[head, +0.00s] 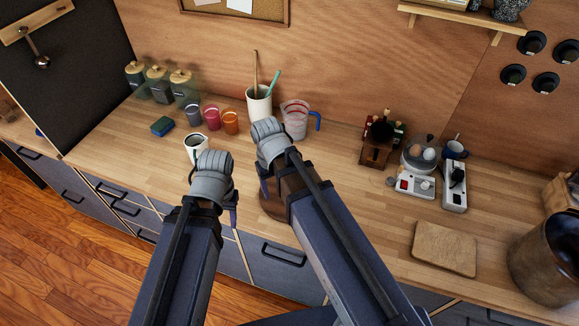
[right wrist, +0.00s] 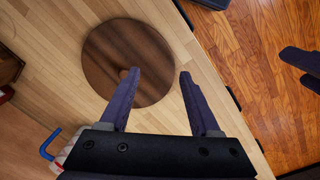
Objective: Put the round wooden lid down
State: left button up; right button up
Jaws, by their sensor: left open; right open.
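The round wooden lid (right wrist: 108,50) is a dark brown disc lying flat on the light wood counter near its front edge. In the head view the lid (head: 271,208) is partly hidden by my right arm. My right gripper (right wrist: 160,75) is open over the lid, with nothing between its fingers. One fingertip overlaps the lid near its small knob (right wrist: 123,73); I cannot tell whether they touch. My left gripper (head: 232,207) is open and empty beside the counter's front edge. Its fingers (right wrist: 303,70) also show at the right of the right wrist view.
A white mug (head: 196,146) stands just behind my left gripper. A measuring jug (head: 296,122) and utensil crock (head: 259,104) stand behind my right gripper. Several coloured cups and jars line the back left. A cutting board (head: 445,249) and large pot (head: 545,265) are right.

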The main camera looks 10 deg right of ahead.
jog(key=s+a+n, duration=0.1)
jog(key=s+a, duration=0.2)
jog(key=s, duration=0.4)
jog(key=shift+a+h, duration=0.3)
jog(key=shift+a, duration=0.1)
